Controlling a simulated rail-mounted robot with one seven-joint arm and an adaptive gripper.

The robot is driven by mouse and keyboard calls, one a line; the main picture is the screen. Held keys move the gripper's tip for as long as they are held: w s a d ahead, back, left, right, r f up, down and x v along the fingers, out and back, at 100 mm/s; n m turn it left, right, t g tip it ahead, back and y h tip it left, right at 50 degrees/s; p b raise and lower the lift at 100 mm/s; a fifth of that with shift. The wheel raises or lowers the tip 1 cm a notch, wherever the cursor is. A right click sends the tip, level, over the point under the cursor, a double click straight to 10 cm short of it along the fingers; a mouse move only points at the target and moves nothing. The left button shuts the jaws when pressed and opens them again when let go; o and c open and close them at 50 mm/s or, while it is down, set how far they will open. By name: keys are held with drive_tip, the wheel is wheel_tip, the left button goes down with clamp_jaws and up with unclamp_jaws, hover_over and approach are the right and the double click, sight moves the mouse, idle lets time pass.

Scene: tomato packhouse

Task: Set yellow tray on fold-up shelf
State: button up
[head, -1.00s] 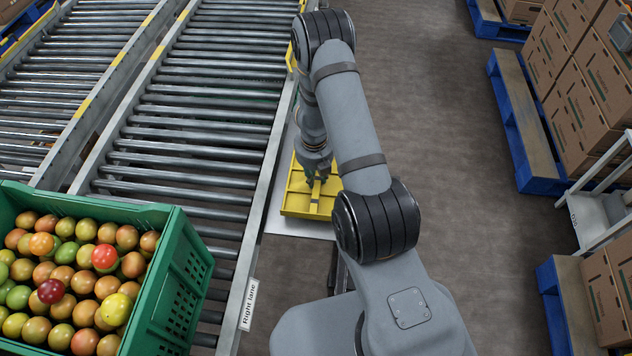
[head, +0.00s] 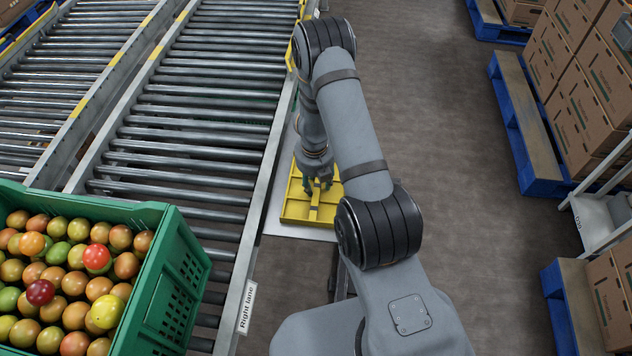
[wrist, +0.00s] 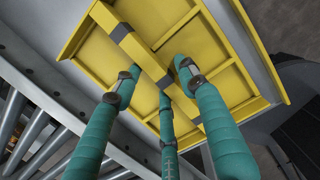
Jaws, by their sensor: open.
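The yellow tray (head: 292,212) is a shallow, divided tray with a bar across its middle. It lies flat on the pale fold-up shelf (head: 300,233) beside the right roller lane. In the wrist view, the tray (wrist: 222,50) fills the upper middle, and its bar carries a dark grey band. My gripper (head: 317,190) is over the tray with its teal fingers spread open. In the wrist view, the fingers of my gripper (wrist: 160,88) stand on both sides of the bar. I cannot tell whether any fingertip touches it.
A green crate (head: 165,290) of tomatoes stands at the lower left on the right roller lane (head: 190,140). Blue pallets (head: 525,130) with cardboard boxes (head: 585,110) line the right side. The floor (head: 440,120) between is clear.

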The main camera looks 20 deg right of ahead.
sight(315, 188)
wheel_tip(315, 188, up, 12)
drive_tip(key=s+p, duration=0.1)
drive_tip(key=p, duration=0.8)
drive_tip(key=shift+s+a, duration=0.2)
drive_tip(key=shift+a, duration=0.1)
